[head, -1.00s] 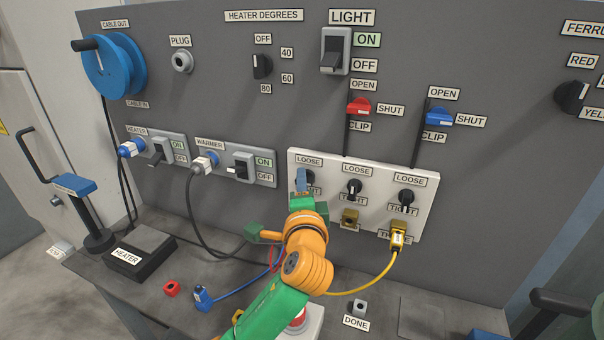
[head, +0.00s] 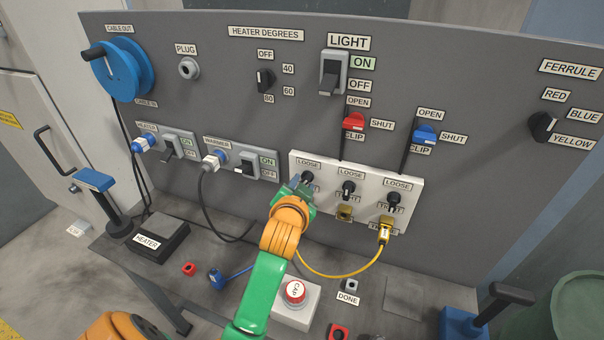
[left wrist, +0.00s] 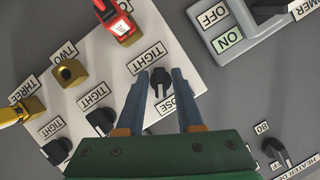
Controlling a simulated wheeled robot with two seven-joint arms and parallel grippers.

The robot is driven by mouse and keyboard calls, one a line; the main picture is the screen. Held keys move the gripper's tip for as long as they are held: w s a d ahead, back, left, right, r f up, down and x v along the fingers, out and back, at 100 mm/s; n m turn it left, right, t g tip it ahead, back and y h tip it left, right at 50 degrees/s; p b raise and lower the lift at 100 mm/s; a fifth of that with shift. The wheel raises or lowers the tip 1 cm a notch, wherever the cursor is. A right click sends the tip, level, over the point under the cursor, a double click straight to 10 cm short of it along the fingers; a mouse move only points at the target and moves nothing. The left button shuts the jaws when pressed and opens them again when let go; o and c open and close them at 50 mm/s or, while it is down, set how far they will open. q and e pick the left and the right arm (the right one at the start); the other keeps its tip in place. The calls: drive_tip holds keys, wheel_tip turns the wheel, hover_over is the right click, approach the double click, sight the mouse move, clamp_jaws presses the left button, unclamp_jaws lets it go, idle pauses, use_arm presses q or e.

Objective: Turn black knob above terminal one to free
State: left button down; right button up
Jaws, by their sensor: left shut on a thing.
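The black knob above terminal one (left wrist: 160,82) sits on the white terminal panel (head: 408,217), between a TIGHT label and a partly covered LOOSE label in the left wrist view. No label reading free shows there. My left gripper (left wrist: 160,76) has its two blue fingers on either side of this knob and is shut on it. In the head view the left gripper (head: 302,188) covers most of the knob. A red plug (left wrist: 122,28) sits just past the TIGHT label in the left wrist view. My right gripper is not in view.
Two more black knobs, the middle one (head: 347,189) and the right one (head: 393,200), stand beside it on the panel. A yellow plug (head: 384,234) with a cable hangs below. The warmer switch (head: 246,167) is close on the left. A red button (head: 295,291) stands on the bench.

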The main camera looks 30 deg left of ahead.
use_arm(q)
drive_tip(key=shift+a+r+n+h+p, duration=0.1)
drive_tip(key=shift+r+n+h+p, duration=0.4)
drive_tip(key=shift+n+p, duration=0.45)
drive_tip(key=shift+f+n+t+h+p, duration=0.15)
drive_tip(key=shift+n+t+h+p, duration=0.15)
drive_tip(key=shift+n+h+p, duration=0.45)
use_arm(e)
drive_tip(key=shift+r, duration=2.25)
use_arm(q)
drive_tip(key=c, duration=0.9)
unclamp_jaws()
drive_tip(key=shift+c, duration=0.2)
drive_tip(key=shift+o, duration=0.5)
drive_tip(key=shift+w+f, duration=0.1)
drive_tip(key=shift+f, duration=0.1)
drive_tip(key=v, duration=0.7)
drive_tip(key=shift+b, duration=0.45)
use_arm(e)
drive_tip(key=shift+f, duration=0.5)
